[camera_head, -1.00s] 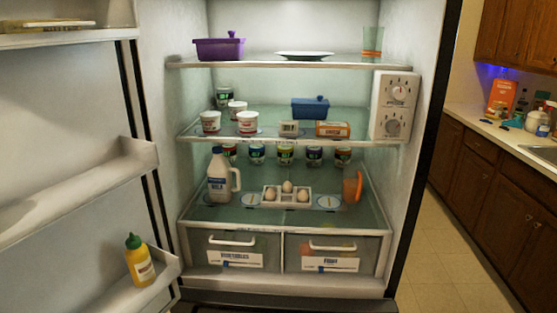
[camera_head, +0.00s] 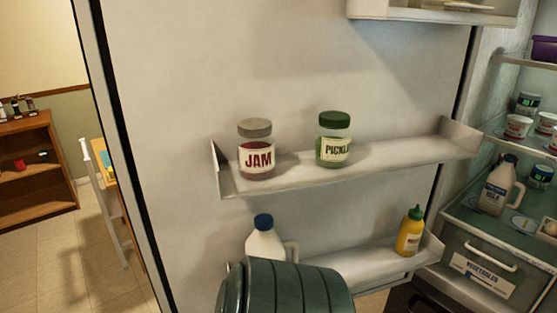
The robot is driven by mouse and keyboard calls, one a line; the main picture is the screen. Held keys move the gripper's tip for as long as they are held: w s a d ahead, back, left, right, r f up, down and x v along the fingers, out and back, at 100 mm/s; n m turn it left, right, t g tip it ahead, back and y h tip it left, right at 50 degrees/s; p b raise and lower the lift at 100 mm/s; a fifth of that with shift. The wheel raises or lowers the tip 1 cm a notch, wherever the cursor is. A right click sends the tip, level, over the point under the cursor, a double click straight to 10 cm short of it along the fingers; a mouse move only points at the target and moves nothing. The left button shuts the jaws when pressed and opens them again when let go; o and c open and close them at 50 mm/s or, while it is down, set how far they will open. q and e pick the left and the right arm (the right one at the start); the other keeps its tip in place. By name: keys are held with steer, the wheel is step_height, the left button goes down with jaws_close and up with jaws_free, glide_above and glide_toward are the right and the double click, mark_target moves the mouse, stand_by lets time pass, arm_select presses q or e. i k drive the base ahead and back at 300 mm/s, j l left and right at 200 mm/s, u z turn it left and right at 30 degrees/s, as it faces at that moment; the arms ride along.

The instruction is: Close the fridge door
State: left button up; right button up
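The fridge door (camera_head: 170,110) stands wide open and fills the middle of the head view, its inner side facing me. Its free edge with a dark seal runs down the left side. The hinge side is at the right, beside the fridge interior (camera_head: 510,140). A door shelf (camera_head: 385,160) holds a jam jar (camera_head: 257,158) and a pickle jar (camera_head: 333,148), both upright. A lower door shelf (camera_head: 350,257) holds a white bottle with a blue cap (camera_head: 265,240) and a yellow mustard bottle (camera_head: 410,235). Neither gripper is in view.
A dark green ribbed cylinder (camera_head: 290,290) at the bottom hides part of the lower shelf; I cannot tell what it is.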

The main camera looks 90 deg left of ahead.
mark_target(172, 82)
steer(key=k+j, duration=0.5)
steer(key=k, duration=0.2)
steer(key=k+j, duration=0.55)
steer(key=k, duration=0.2)
steer(key=k+j, duration=0.1)
steer(key=j, duration=0.45)
steer(key=k+j+u, duration=0.1)
steer(key=j, duration=0.45)
steer(key=k+j, duration=0.15)
steer(key=j, duration=0.7)
steer(key=i+j, duration=0.15)
steer(key=j, duration=0.15)
